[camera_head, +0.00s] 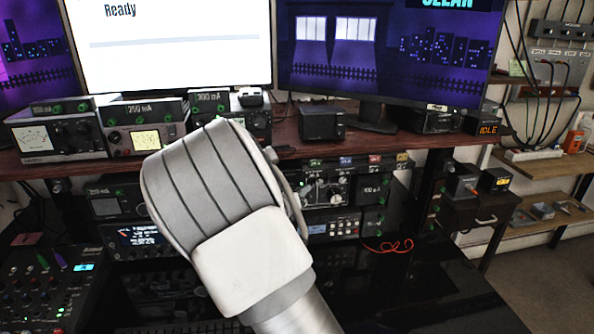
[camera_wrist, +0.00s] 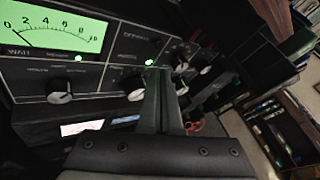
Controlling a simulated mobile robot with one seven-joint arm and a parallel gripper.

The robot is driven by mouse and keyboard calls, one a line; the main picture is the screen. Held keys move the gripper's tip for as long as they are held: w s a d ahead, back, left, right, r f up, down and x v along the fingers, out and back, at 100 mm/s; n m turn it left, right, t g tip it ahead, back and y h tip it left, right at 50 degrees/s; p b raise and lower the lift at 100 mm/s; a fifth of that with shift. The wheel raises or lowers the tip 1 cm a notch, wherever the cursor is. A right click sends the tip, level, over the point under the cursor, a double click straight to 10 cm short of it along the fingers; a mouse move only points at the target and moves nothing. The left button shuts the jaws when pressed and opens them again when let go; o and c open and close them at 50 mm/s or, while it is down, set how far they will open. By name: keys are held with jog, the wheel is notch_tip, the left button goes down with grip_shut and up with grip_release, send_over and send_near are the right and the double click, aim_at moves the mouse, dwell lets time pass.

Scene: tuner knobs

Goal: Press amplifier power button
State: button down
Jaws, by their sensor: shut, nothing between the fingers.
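In the wrist view, a black amplifier-like unit (camera_wrist: 105,77) fills the upper left, with a lit green watt meter (camera_wrist: 52,29) on its face. A small green-lit button or lamp (camera_wrist: 150,62) sits on the panel right by my fingertips. Another green light (camera_wrist: 78,58) is below the meter. I cannot tell which one is the power button. My gripper (camera_wrist: 158,72) is shut and empty, its tips close to the panel. Whether they touch it is unclear. In the head view my arm hides my gripper and the unit's face.
Knobs stick out of the panel near my fingers: one at left (camera_wrist: 60,91) and one close beside the fingers (camera_wrist: 137,94). A red cable (camera_head: 388,246) lies on the lower black surface. Monitors and small devices line the wooden shelf (camera_head: 290,146). A mixer (camera_head: 50,290) stands lower left.

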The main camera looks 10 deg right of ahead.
jog(key=shift+w, duration=0.1)
jog(key=shift+w, duration=0.35)
jog(key=shift+w, duration=0.1)
dwell(0.6)
jog(key=shift+s, duration=0.55)
jog(key=s, duration=0.6)
dwell(0.4)
